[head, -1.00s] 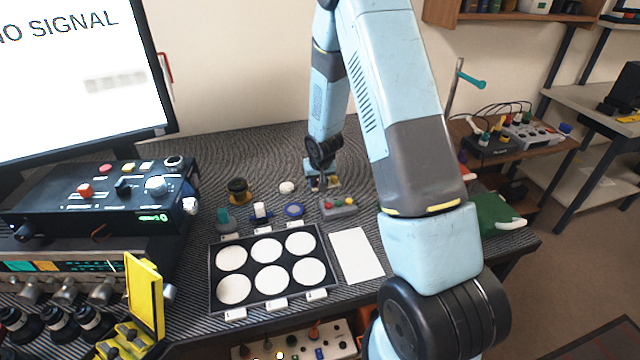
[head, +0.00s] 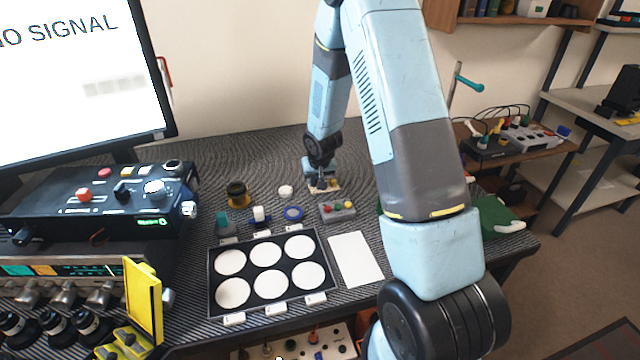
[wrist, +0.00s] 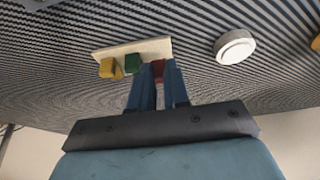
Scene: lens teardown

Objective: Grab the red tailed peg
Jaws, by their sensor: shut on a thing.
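The red tailed peg (wrist: 157,68) stands at one end of a small cream board, next to a green block (wrist: 132,62) and a yellow block (wrist: 110,68). My gripper (wrist: 158,78) is shut on the red peg, with one blue finger on each side of it. The fingers hide most of the peg in the wrist view. The board (wrist: 148,47) lies on the striped mat. In the head view, my gripper (head: 321,182) is down at the board (head: 331,189), and the red peg cannot be made out there.
A white round cap (wrist: 234,46) lies beside the board. In the head view, a grey block with coloured knobs (head: 338,211) stands in front of it, and a black tray with white discs (head: 214,262) lies nearer. A white sheet (head: 357,259) is right of the tray.

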